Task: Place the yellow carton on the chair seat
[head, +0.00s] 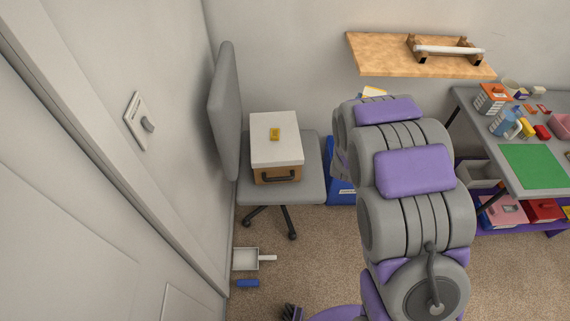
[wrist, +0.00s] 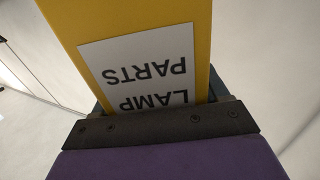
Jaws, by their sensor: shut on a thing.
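My gripper (wrist: 162,122) is shut on the yellow carton (wrist: 195,25), which fills the upper middle of the wrist view. The carton has a white label reading LAMP PARTS, upside down in that view. In the head view my arm hides the gripper; a small yellow and white patch shows above the arm, probably the carton (head: 374,91). The grey office chair's seat (head: 313,182) is left of my arm, with its backrest by the wall. The carton is apart from the seat.
A dustpan (head: 246,259) is on the floor. A wooden shelf (head: 375,55) and a cluttered table (head: 475,125) are to the right.

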